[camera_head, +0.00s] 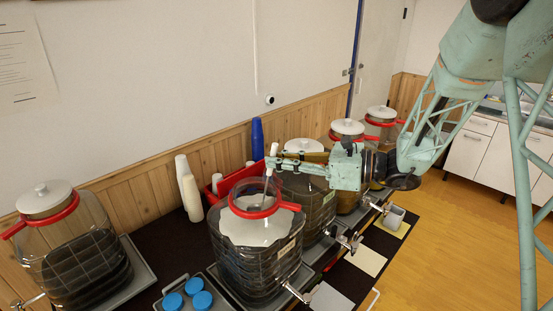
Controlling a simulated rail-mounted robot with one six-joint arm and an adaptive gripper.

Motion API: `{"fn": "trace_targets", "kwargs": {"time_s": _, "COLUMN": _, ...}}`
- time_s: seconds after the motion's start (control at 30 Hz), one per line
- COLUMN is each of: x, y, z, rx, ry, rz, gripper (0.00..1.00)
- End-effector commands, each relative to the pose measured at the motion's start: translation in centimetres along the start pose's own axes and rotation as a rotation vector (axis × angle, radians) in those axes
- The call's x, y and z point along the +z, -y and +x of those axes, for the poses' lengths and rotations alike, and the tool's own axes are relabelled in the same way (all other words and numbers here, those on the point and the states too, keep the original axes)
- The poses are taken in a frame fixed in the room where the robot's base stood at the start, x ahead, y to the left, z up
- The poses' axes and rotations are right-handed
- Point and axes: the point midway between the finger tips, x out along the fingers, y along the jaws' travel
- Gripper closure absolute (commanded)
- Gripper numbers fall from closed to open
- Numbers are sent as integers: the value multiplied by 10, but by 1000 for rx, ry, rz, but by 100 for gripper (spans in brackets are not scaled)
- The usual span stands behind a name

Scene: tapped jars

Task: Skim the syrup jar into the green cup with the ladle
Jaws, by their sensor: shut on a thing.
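My gripper (275,163) is shut on the upper part of the ladle (273,150), above the nearest middle jar (256,250). I cannot make out a green cup.
Lidded jars stand at left (85,255) and behind my gripper (347,130). White cup stacks (190,195), a blue stack (257,140) and a red bin (211,190) stand by the wall. Blue lids (185,292) lie in front. A grey cup (395,216) is at right.

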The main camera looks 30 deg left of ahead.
Motion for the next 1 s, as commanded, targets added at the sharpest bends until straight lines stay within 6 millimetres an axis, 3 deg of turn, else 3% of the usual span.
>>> {"fn": "trace_targets", "kwargs": {"time_s": 0.8, "x": -45, "y": 0, "z": 6, "rx": 0, "ry": 0, "rz": 0, "gripper": 100}}
{"fn": "trace_targets", "kwargs": {"time_s": 1.0, "x": -43, "y": 0, "z": 5, "rx": 0, "ry": 0, "rz": -1, "gripper": 100}}
